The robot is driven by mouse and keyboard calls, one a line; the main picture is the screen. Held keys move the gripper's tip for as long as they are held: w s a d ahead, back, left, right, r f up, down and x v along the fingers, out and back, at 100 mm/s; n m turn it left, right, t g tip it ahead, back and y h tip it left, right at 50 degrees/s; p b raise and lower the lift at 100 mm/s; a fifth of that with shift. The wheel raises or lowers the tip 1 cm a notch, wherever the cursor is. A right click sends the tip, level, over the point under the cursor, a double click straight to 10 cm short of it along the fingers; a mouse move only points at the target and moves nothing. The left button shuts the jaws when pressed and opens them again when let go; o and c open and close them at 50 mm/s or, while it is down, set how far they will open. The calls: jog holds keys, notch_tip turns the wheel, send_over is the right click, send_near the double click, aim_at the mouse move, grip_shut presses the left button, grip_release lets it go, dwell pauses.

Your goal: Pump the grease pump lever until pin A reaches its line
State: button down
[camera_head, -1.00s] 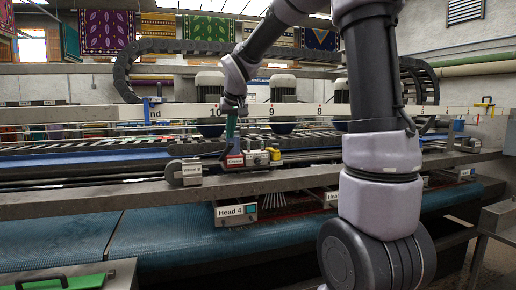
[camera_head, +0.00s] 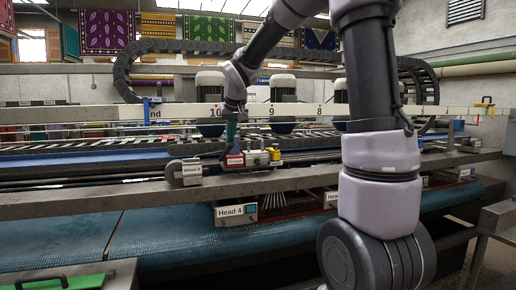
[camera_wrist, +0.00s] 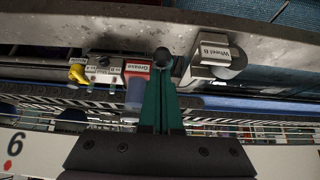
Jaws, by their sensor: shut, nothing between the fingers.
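The grease pump is a small unit on the metal beam, with a red block (camera_head: 235,160) and a grey labelled block (camera_head: 257,158). In the wrist view the red block (camera_wrist: 136,68) carries a "Grease" label, beside the grey block (camera_wrist: 103,68). My gripper (camera_head: 229,147) points down at the pump's left end. In the wrist view its green fingers (camera_wrist: 163,76) are together and empty. A dark round knob (camera_wrist: 163,57), probably the lever's end, shows right at the fingertips; whether they touch is unclear. Pin A and its line are too small to make out.
A grey "Wheel B" block (camera_wrist: 213,58) sits just right of the fingers in the wrist view. A yellow part (camera_head: 275,155) is at the pump's right end. The "Head 4" box (camera_head: 236,212) hangs below the beam (camera_head: 100,204). Blue conveyor (camera_head: 170,235) lies in front.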

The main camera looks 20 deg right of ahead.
jog(key=shift+f, duration=3.1)
jog(key=shift+r, duration=5.05)
jog(key=shift+r, duration=2.05)
jog(key=shift+f, duration=3.25)
